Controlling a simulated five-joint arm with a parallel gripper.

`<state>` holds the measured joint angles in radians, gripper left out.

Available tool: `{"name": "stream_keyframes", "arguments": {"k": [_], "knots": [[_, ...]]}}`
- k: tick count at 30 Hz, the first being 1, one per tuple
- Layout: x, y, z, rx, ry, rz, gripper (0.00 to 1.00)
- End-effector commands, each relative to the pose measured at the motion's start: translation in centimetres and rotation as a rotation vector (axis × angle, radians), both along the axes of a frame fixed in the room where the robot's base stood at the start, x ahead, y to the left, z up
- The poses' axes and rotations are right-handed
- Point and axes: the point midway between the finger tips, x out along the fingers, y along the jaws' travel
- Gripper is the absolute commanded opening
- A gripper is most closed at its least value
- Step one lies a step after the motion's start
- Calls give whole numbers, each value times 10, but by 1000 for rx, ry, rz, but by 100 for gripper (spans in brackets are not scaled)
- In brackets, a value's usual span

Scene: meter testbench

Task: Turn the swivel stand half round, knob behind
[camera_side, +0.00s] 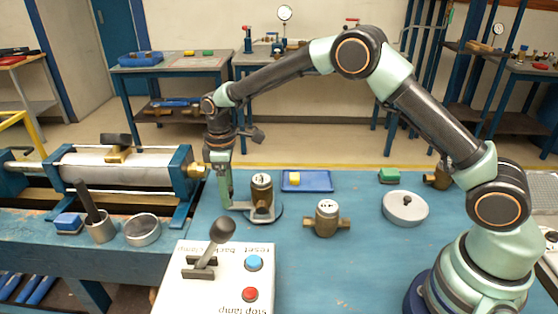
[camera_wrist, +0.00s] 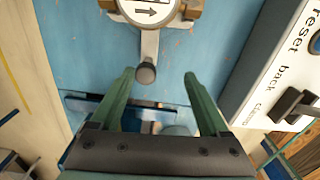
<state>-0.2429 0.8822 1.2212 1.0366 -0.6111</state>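The swivel stand (camera_side: 266,213) is a grey round base with a bar, on the blue bench. A brass meter (camera_side: 262,188) with a white arrow face stands upright on it; it also shows at the top of the wrist view (camera_wrist: 147,12). The stand's grey bar ends in a dark round knob (camera_wrist: 146,73), which points left toward my gripper in the side view. My gripper (camera_side: 228,204) is low beside the knob. In the wrist view my gripper (camera_wrist: 159,76) is open, with the knob between its fingertips, nearer the left finger. No contact is visible.
A control box (camera_side: 215,283) with a lever and buttons stands in front. A second brass meter (camera_side: 326,218) is to the right, then a grey disc (camera_side: 405,209). A blue tray (camera_side: 318,183) lies behind. A clamp cylinder (camera_side: 125,168) stands at left. Bench front centre is clear.

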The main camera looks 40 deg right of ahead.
Motion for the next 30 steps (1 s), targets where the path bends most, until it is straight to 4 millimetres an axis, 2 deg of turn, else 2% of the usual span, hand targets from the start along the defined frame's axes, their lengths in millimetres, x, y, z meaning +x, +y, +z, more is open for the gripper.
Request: {"name": "stream_keyframes", "arguments": {"k": [18,25,26,27,30], "knots": [[-17,8,0,0,1,0,78],[-18,8,0,0,1,0,78],[-18,8,0,0,1,0,85],[-18,8,0,0,1,0,100],[-18,8,0,0,1,0,100]]}}
